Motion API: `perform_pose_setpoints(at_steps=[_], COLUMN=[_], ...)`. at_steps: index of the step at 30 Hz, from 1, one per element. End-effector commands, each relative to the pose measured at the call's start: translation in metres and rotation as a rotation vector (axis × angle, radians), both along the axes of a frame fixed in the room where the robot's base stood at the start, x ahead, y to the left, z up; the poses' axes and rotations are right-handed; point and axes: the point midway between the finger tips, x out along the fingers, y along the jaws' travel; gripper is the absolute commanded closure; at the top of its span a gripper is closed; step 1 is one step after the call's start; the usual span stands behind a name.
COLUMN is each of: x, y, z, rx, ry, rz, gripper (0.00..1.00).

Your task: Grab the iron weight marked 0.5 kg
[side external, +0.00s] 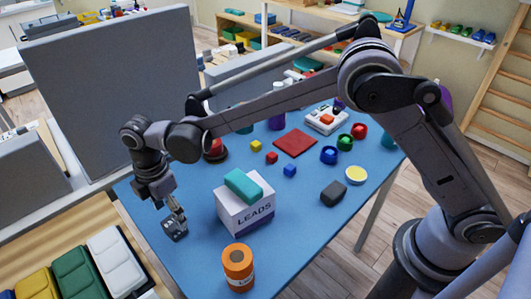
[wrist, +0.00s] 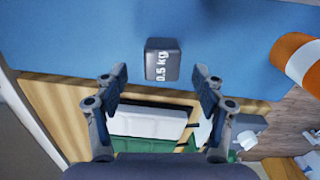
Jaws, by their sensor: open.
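The iron weight (wrist: 162,58) is a small dark grey block with "0.5 kg" in white on it. In the wrist view it lies on the blue table near its edge, centred between my fingertips and just beyond them. My gripper (wrist: 160,78) is open and empty, with a finger on each side of the line to the weight.
An orange jar (side external: 238,265) stands near the front edge, and a white LEADS box (side external: 246,212) with a teal block (side external: 242,186) on top stands right of my gripper. A dark grey block (side external: 333,193), with no readable marking, lies farther right. A grey screen (side external: 110,85) stands behind.

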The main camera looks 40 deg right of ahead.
Motion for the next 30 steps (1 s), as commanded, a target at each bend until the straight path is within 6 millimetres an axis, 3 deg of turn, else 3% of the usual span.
perform_pose_setpoints(at_steps=[10,20,23,27,28,30], x=[-0.003,-0.003,-0.003,-0.003,-0.003,-0.003], y=[0.002,0.002,0.002,0.002,0.002,0.002], z=[-0.043,-0.051,-0.05,-0.05,-0.05,-0.05], rx=[0.0,0.001,0.001,0.001,0.001,0.001], ry=[-0.001,-0.001,-0.001,0.0,0.0,0.0], rz=[-0.001,-0.001,-0.001,-0.001,-0.001,-0.001], gripper=[0.3,0.3,0.53,0.94,1.0,1.0])
